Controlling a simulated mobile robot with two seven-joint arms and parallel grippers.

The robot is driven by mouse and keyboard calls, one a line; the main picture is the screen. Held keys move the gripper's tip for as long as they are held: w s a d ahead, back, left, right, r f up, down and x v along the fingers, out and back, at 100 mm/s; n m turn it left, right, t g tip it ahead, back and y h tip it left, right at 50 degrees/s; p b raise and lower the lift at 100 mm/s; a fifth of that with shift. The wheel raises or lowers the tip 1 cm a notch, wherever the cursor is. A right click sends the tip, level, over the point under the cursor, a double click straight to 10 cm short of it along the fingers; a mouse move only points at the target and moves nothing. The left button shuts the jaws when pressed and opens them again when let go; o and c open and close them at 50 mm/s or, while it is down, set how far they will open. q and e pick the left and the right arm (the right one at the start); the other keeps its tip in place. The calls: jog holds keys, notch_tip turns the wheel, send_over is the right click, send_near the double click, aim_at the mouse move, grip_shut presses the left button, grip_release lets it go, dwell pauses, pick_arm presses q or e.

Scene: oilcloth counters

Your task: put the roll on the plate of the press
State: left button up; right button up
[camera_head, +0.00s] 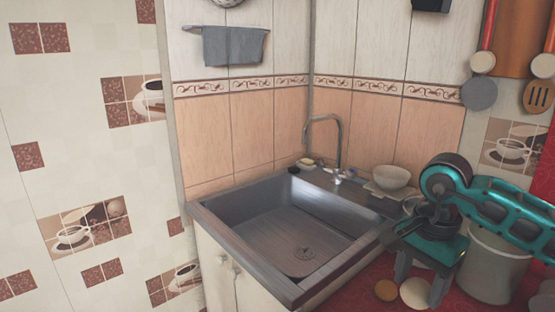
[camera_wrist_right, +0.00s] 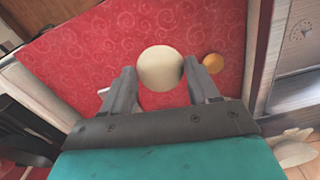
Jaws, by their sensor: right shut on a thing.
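The roll, a pale cream round thing (camera_wrist_right: 160,68), is between the two fingers of my right gripper (camera_wrist_right: 158,72) in the right wrist view. In the head view the roll (camera_head: 415,294) shows low at the right, between the grey fingers of my right gripper (camera_head: 418,291), over the red oilcloth. The right gripper is shut on the roll. I cannot tell whether the roll still touches the counter. I do not see the press or its plate in either view. My left gripper is not in view.
A small orange round thing (camera_head: 386,291) lies on the red oilcloth (camera_wrist_right: 90,50) close beside the roll. A metal sink (camera_head: 285,225) with a tap is to the left. A white bowl (camera_head: 391,177) stands behind, and a pale bucket (camera_head: 495,268) stands right of the gripper.

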pick_arm(q)
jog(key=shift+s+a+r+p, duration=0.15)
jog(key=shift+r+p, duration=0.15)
jog(key=shift+p, duration=0.15)
pick_arm(e)
jog(key=s+a+f+n, duration=0.2)
jog(key=s+a+n, duration=0.2)
jog(key=n, duration=0.7)
jog(key=shift+s+a+f+n, duration=0.2)
jog(key=shift+a+f+n, duration=0.2)
jog(key=shift+d, duration=0.15)
